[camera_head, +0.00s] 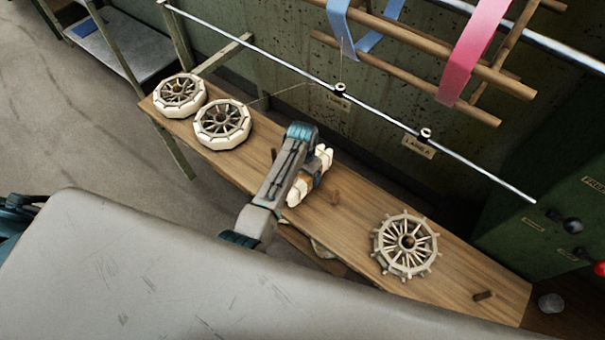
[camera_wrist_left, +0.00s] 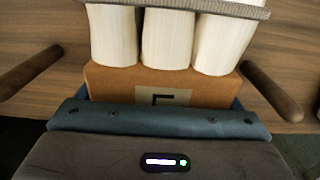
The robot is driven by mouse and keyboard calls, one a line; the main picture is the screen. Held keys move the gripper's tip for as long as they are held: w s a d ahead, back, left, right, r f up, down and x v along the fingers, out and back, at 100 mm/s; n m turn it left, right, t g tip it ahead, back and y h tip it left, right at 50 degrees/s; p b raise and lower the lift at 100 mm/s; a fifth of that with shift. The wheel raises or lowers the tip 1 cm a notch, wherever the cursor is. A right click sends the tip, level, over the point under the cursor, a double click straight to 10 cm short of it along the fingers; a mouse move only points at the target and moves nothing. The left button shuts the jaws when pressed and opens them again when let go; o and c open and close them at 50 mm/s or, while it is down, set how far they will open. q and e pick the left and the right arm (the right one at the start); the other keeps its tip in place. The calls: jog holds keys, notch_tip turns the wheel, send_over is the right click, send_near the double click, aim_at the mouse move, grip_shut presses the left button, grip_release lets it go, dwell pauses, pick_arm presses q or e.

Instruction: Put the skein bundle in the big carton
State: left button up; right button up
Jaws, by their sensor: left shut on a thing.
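The skein bundle is several white skeins with a brown band or label; it shows in the head view (camera_head: 324,160) and fills the top of the left wrist view (camera_wrist_left: 140,38). My left gripper (camera_head: 311,172) is shut on it, over the middle of the wooden bench (camera_head: 360,232). In the left wrist view the brown part (camera_wrist_left: 120,84) lies against my teal gripper, and a grey strip crosses the skeins. I cannot tell whether the bundle touches the bench. My right gripper is not in view. I make out no big carton in either view.
Two white-rimmed reels (camera_head: 222,124) stand at the bench's left end and a spoked wheel (camera_head: 405,246) at its right. Short wooden pegs (camera_wrist_left: 272,94) stand beside the bundle. A metal rod (camera_head: 470,160) runs above the bench; blue and pink ribbons (camera_head: 474,48) hang behind.

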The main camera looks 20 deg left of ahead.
pick_arm(q)
notch_tip(320, 180, up, 9)
jog(key=shift+f+b, duration=0.1)
jog(key=shift+b, duration=0.25)
